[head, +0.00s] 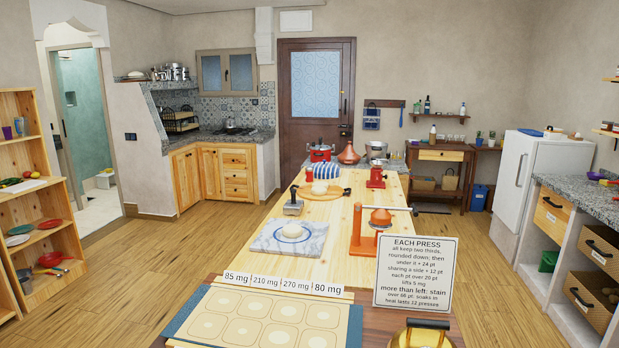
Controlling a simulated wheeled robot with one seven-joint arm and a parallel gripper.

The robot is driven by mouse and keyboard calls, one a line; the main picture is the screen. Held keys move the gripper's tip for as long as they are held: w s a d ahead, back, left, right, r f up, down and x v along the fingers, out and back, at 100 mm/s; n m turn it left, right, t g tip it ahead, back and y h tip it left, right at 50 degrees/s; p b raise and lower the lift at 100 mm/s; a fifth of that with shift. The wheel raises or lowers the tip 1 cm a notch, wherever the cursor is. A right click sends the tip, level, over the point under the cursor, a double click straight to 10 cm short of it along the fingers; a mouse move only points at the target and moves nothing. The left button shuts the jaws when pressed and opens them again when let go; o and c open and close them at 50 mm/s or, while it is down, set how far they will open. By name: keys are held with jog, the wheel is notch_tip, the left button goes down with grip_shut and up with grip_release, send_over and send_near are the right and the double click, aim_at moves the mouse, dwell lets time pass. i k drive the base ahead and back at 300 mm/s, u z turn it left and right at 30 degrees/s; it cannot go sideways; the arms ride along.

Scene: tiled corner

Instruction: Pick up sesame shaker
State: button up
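I cannot pick out a sesame shaker with certainty in the head view. Small items stand on the long wooden table (335,262). A grey metal item with a dark top (293,205) is left of the middle. A blue-and-white striped item (309,173) and a small red item (376,178) stand further back. Small bottles (427,106) stand on the back wall shelf, too small to identify. My gripper is not in view.
A marble board (262,243) with dough, an orange stand (362,238) and a tan mat (225,330) with rounded pads occupy the table. A sign (415,272) and a brass item with a black handle (420,338) are front right. Floor shows on both sides.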

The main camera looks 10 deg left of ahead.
aim_at(308, 170)
jog(key=u, duration=2.65)
jog(key=i, duration=4.15)
jog(key=z, duration=3)
jog(key=i, duration=1.45)
jog(key=z, duration=0.05)
